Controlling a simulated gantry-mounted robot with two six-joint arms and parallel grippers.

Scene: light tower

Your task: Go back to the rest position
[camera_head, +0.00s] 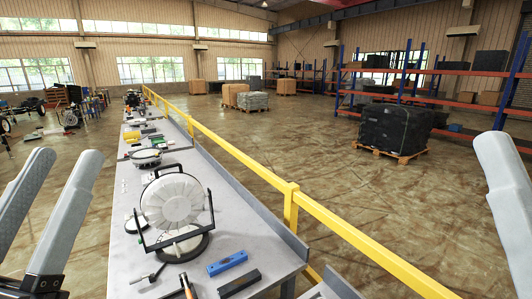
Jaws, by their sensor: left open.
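My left gripper (68,157) is at the left edge of the head view. Its two grey fingers point up and stand apart with nothing between them, so it is open and empty. It is left of the workbench and clear of it. Part of my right gripper (494,142) shows at the right edge. Only one pale finger is in the picture and the rest is cut off, so its opening is hidden. It is right of the yellow rail and touches nothing that I can see.
A yellow rail (291,205) runs alongside. Shelving (440,72) and a wrapped pallet load (396,128) stand beyond open floor.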

